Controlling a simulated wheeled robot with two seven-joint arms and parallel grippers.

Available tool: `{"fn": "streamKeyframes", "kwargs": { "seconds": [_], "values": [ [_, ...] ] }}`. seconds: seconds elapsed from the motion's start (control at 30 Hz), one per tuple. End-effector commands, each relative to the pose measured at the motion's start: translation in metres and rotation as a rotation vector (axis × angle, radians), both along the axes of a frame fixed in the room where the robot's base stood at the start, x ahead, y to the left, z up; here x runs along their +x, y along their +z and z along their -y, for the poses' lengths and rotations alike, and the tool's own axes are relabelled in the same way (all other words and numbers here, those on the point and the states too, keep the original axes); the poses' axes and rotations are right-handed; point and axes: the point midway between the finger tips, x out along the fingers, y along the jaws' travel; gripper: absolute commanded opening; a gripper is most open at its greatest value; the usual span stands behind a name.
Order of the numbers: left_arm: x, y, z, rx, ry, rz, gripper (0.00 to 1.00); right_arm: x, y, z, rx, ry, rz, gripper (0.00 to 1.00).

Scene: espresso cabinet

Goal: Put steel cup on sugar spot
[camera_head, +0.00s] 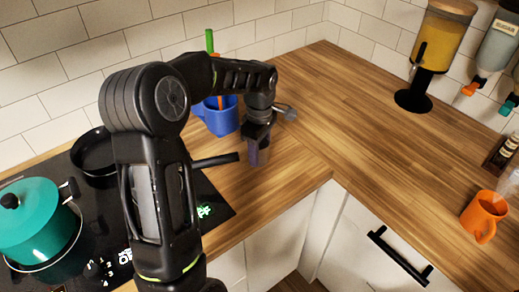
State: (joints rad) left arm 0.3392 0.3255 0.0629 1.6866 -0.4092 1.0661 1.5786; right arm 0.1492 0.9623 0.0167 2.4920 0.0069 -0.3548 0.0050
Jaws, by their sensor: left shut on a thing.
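My left gripper (258,138) is shut on a small, dark, shiny cup, which I take to be the steel cup (261,156). The gripper's fingers hide much of it. The cup is low over the wooden counter near the inner corner, and I cannot tell whether it touches the wood. No marked sugar spot can be made out on the counter. A grey dispenser (499,48) with a pale label, too small to read surely, hangs on the wall at the upper right. My right gripper is not in view.
A blue container (221,120) with utensils stands behind my left gripper. A stove with a teal pot (36,222) and black pan (92,154) is at left. A yellow-filled dispenser (439,42) and orange mug (484,214) are at right. The middle counter (360,130) is clear.

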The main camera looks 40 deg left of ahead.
Motion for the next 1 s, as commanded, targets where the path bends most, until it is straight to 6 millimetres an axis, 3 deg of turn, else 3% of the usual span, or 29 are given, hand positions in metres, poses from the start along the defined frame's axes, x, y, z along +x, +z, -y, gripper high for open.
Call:
{"fn": "streamKeyframes", "kwargs": {
  "seconds": [0.33, 0.37, 0.6, 1.0],
  "values": [
    [0.0002, -0.0043, 0.0, 0.0, 0.0, 0.001, 0.05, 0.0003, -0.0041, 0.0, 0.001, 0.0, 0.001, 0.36],
    [0.0002, -0.0034, -0.0001, 0.0, 0.0, 0.001, 0.5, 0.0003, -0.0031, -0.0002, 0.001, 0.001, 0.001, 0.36],
    [0.0, -0.0028, -0.0002, 0.0, 0.0, 0.0, 0.7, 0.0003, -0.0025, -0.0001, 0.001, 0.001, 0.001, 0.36],
    [0.0005, 0.0036, -0.0004, 0.001, 0.0, 0.002, 0.71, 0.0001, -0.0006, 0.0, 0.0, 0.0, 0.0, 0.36]
  ]
}}
